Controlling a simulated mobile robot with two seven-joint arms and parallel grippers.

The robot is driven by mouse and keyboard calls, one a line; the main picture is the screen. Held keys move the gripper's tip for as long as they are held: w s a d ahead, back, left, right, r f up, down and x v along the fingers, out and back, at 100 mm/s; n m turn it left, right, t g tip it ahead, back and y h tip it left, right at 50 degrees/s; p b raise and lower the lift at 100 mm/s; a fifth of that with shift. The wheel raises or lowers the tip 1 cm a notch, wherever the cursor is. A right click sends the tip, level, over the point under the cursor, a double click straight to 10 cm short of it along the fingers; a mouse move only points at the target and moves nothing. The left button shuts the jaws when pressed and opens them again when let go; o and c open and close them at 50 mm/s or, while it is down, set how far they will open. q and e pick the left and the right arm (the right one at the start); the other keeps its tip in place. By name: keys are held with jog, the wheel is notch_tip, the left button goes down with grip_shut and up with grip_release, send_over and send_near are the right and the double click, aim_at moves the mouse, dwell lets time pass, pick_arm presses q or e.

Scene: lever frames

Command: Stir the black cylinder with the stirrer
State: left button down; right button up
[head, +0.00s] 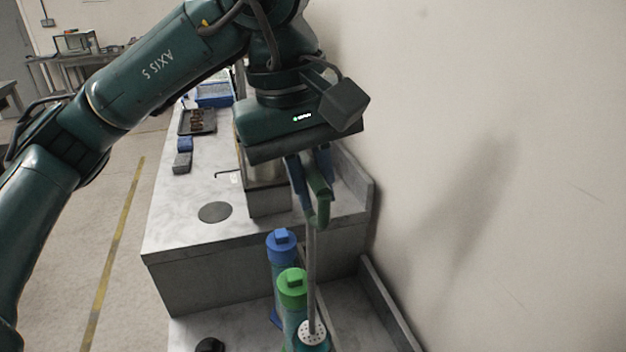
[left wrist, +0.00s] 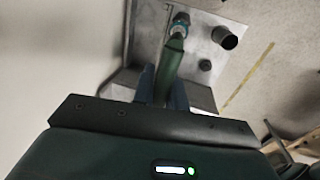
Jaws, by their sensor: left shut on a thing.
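My left gripper (head: 318,205) is shut on the green top of the stirrer (head: 311,265). The grey shaft hangs almost upright down to a white perforated disc at the top of a teal body, beside the green-capped bottle. I cannot tell whether the disc belongs to the stirrer. In the left wrist view the stirrer's green handle (left wrist: 174,55) runs up from my gripper (left wrist: 163,95). The open black cylinder (left wrist: 225,37) stands to the right of the stirrer's lower end, apart from it. In the head view a dark object (head: 209,345) is cut by the bottom edge; I cannot tell whether it is the cylinder. My right gripper is not in view.
A blue-capped bottle (head: 281,245) and a green-capped bottle (head: 292,290) stand close left of the shaft. Behind is a raised counter (head: 190,240) with a grey box (head: 268,200) and a dark disc (head: 214,212). A wall (head: 500,200) bounds the right side.

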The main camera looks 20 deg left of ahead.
aim_at(313, 213)
pick_arm(q)
jog(key=shift+f+b, duration=1.95)
jog(key=shift+f, duration=0.1)
notch_tip(313, 213, down, 3)
jog(key=b, duration=0.3)
jog(key=shift+f, duration=0.2)
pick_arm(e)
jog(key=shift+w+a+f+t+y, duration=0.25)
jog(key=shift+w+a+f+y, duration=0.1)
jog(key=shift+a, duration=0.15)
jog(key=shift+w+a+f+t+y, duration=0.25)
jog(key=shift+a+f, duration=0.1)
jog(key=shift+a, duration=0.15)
pick_arm(q)
notch_tip(313, 213, down, 8)
jog(key=b, duration=0.7)
jog(key=shift+r, duration=0.25)
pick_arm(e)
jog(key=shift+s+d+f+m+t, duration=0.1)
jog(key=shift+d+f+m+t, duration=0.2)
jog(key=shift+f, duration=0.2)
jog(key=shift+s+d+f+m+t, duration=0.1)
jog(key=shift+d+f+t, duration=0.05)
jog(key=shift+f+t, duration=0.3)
